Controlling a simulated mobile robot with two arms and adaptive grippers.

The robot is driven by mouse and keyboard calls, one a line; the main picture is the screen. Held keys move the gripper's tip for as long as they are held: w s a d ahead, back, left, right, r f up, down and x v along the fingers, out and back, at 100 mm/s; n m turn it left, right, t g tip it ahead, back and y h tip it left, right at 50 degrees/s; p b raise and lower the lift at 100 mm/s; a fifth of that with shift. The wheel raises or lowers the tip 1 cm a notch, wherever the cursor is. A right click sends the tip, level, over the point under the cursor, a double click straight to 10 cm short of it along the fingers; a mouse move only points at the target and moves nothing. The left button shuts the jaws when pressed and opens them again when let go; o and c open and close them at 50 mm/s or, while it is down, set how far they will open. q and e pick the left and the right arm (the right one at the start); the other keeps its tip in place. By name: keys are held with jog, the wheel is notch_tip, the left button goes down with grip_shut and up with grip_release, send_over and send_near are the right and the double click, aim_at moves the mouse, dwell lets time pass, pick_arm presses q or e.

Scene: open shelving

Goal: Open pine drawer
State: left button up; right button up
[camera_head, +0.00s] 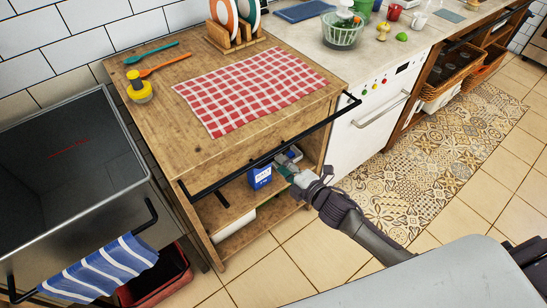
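The wooden counter unit (165,118) stands in the middle, with a long black bar (235,178) along its front edge and open shelf space below. My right gripper (286,164) reaches in from the lower right. It is at the front opening, close to the black bar and just right of a blue box (260,178). Its fingers are small and partly hidden, so I cannot tell whether they are open or touch anything. My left gripper is out of view.
A white appliance (365,125) adjoins at right.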

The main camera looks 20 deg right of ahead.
jog(key=shift+x, duration=2.4)
grip_shut()
